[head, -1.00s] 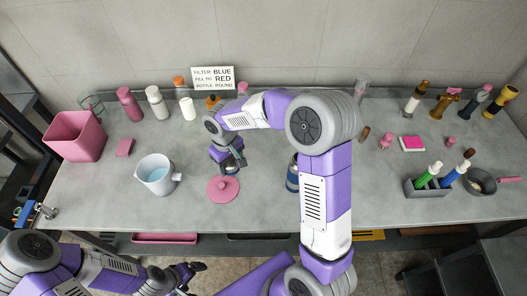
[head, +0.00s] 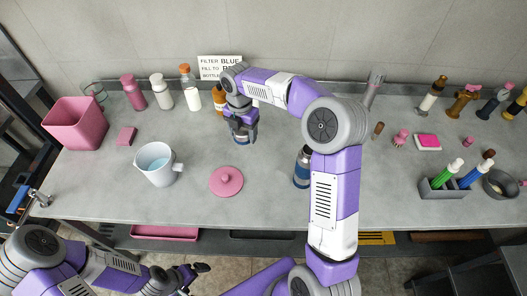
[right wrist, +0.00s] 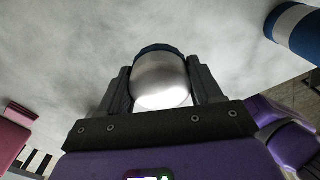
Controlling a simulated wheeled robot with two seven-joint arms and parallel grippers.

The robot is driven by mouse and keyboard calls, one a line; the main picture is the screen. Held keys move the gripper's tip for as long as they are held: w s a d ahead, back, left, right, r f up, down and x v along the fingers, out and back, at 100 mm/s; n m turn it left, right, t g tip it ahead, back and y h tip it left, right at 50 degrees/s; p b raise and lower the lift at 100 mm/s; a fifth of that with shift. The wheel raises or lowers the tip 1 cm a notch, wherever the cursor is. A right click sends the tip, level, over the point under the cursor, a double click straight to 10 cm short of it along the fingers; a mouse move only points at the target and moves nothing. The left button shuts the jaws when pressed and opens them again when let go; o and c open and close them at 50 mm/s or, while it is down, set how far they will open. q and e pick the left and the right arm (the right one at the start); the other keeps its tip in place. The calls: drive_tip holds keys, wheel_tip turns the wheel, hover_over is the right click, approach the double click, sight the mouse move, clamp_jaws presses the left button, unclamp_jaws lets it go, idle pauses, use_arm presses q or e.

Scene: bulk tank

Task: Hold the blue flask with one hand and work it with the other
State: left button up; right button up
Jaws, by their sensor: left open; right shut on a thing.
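A blue flask (head: 302,172) with a dark top stands on the bench right of centre, beside my right arm. A blue thing with a white band, seemingly this flask (right wrist: 300,30), shows at the upper right of the right wrist view. My right gripper (head: 241,138) is at the back middle of the bench, shut on a silver-and-blue thing. In the right wrist view, this silver-and-blue thing (right wrist: 160,80) has a rounded silver face and a blue rim between the fingers; the rest is hidden. My left gripper (head: 197,272) is open and empty, low in front of the bench.
A pink lid (head: 226,182) lies in front of my right gripper. A white jug (head: 155,165) with pale blue liquid stands to its left. Bottles (head: 162,92) and a sign (head: 219,66) line the back. A grey caddy (head: 443,190) stands at right.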

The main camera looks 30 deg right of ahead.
sight(247, 156)
drive_tip(key=shift+w+d+n, duration=0.1)
drive_tip(key=shift+d+n, duration=0.15)
drive_tip(key=shift+n, duration=0.45)
drive_tip(key=shift+f+b, duration=0.3)
drive_tip(key=shift+f, duration=0.1)
wheel_tip(247, 156, down, 9)
drive_tip(key=b, duration=0.3)
drive_tip(key=shift+f, duration=0.1)
drive_tip(key=o, duration=1.2)
drive_tip(key=shift+f, duration=0.15)
